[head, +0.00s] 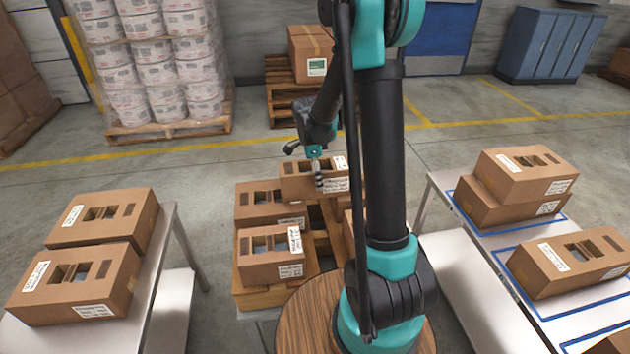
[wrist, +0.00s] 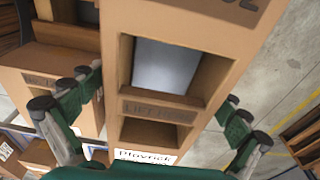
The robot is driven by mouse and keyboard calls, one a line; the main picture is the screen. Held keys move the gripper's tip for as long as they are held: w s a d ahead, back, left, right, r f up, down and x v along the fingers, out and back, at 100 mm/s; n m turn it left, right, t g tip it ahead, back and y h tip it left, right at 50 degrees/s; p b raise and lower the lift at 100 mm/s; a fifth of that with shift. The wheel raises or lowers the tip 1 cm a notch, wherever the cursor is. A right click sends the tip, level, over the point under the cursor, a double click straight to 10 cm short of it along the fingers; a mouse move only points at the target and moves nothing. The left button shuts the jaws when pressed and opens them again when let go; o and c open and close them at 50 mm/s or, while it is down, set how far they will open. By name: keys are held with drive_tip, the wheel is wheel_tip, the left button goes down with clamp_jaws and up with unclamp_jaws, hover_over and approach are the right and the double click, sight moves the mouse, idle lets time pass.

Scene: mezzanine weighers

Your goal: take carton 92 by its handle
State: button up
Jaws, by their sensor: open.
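A brown carton (head: 296,187) sits at the back of the centre stack in the head view, directly under my gripper (head: 318,178). The same carton fills the middle of the wrist view (wrist: 200,28). Its handle is a cardboard strip (wrist: 158,110) with faint "LIFT" lettering, between two openings. My gripper (wrist: 160,98) is open, with one green finger to each side of the handle strip. I cannot tell how far the fingertips are from the strip. A white label (wrist: 145,156) shows at its lower edge. I cannot read the number 92 on any carton.
More cartons stand close by on the wooden pallet, one at the front (head: 262,268). A left table (head: 165,255) and a right table (head: 505,290) hold similar cartons. A wrapped pallet load (head: 150,70) stands behind. Bare floor lies between.

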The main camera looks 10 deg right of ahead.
drive_tip(key=shift+c, duration=0.2)
drive_tip(key=c, duration=1.9)
drive_tip(key=shift+c, duration=0.2)
drive_tip(key=shift+r, duration=0.15)
